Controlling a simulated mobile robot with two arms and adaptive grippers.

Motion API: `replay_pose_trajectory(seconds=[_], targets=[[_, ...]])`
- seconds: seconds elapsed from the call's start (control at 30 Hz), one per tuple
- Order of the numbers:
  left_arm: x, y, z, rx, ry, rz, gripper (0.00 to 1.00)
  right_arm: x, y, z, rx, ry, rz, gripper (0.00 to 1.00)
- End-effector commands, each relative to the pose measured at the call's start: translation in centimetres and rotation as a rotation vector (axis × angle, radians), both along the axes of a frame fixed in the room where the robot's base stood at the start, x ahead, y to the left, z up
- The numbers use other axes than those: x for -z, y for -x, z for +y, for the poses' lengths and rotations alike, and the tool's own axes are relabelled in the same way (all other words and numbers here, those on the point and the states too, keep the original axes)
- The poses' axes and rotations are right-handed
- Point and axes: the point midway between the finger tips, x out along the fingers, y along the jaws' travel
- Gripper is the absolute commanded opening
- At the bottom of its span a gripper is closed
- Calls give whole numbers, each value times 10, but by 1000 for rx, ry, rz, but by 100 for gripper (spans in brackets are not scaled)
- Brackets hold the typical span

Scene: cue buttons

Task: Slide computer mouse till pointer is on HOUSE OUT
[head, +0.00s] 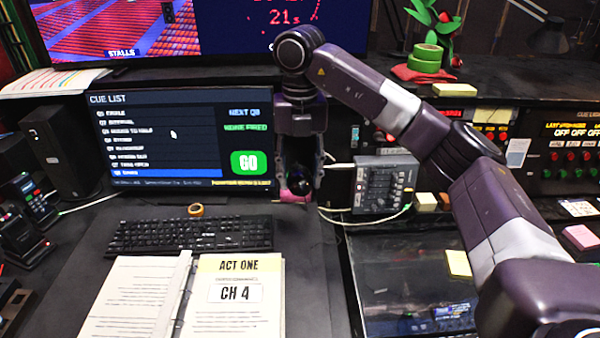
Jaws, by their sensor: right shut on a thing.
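The cue list screen (180,140) stands at the back left of the desk. A small white pointer (173,134) shows on it, right of the third row, which seems to read HOUSE TO HALF. A lower row (132,157) seems to read HOUSE OUT, but the text is small. The bottom row is highlighted blue. My right gripper (298,190) points down at the desk, right of the screen and beyond the keyboard. It is shut on a dark rounded thing with a pink part, apparently the computer mouse, mostly hidden by the fingers. My left gripper is out of view.
An open binder (238,300) lies in front. A grey control box (382,185) with cables stands close on the right. Bare desk lies right of the keyboard.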

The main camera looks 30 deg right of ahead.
Motion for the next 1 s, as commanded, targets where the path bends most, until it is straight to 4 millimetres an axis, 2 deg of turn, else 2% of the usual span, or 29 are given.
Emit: replay_pose_trajectory(seconds=[1.0], targets=[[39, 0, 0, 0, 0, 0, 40, 63, 0, 0, 0, 0, 0, 32]])
